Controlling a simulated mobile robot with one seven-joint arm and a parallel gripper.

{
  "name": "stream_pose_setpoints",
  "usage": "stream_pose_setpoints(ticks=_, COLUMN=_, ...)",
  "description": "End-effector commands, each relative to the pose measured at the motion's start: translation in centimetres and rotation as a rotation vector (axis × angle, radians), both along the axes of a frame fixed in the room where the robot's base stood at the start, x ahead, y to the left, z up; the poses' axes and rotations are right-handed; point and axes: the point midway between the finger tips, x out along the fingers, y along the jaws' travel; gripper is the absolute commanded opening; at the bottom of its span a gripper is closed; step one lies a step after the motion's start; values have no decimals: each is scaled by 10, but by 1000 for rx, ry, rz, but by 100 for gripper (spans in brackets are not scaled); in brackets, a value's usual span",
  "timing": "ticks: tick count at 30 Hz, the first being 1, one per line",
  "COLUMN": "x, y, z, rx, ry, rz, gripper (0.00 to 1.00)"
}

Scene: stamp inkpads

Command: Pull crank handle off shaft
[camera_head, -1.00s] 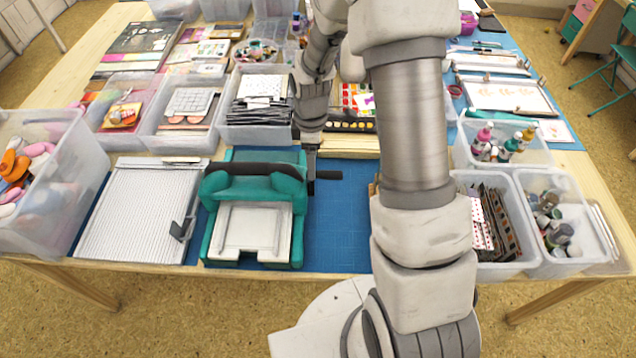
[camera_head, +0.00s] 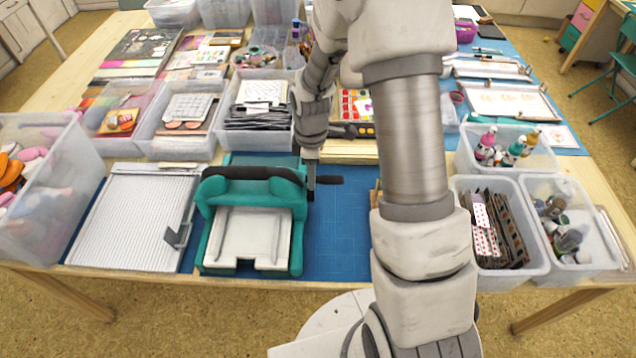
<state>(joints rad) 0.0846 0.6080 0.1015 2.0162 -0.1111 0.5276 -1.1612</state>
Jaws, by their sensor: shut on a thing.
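A teal die-cutting machine (camera_head: 211,232) with a dark top bar and a pale front tray stands on the blue mat, left of the middle. A dark crank handle (camera_head: 329,180) sticks out at its right side, near the top. My gripper (camera_head: 311,172) points down at the crank, right beside the machine's right wall, and is shut on the crank. The fingertips are small and partly hidden, so the exact grip and the shaft behind it do not show clearly.
A ribbed white board (camera_head: 130,220) lies left of the machine. Clear bins (camera_head: 262,135) stand behind it. The blue mat (camera_head: 340,235) is bare to the right, up to my arm. More bins (camera_head: 500,262) with cards and bottles stand further right.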

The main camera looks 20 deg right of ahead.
Motion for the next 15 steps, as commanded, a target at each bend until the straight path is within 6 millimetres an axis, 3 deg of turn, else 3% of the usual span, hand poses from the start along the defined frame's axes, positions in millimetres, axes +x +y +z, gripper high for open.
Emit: stream_pose_setpoints(ticks=15, x=-1, y=-5, z=0, rx=-1, ry=0, rz=-1, gripper=0)
